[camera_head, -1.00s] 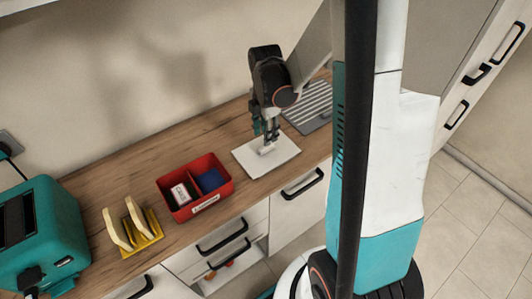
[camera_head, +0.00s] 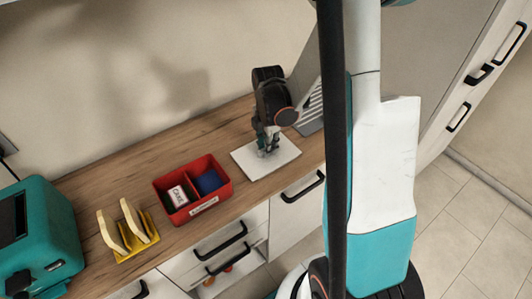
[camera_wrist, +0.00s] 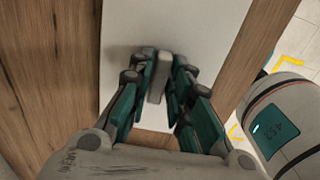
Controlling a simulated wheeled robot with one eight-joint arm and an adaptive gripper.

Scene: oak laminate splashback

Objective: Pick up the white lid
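The white lid (camera_head: 254,167) is a flat rectangular plate with a raised bar handle, lying on the wooden counter. It also shows in the wrist view (camera_wrist: 205,28), where its bar handle (camera_wrist: 157,88) stands between my fingers. My gripper (camera_head: 267,149) is low over the middle of the lid, pointing down. In the wrist view the teal fingers of my gripper (camera_wrist: 163,66) are on either side of the handle, with a narrow gap visible; they look open. My fingers hide part of the handle in the head view.
A red two-part box (camera_head: 222,191) with a dark tin and a blue item stands left of the lid. A yellow toast rack (camera_head: 140,246) and a teal toaster (camera_head: 40,238) are further left. A grey striped board (camera_head: 311,115) lies behind right. Drawers are below the front edge.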

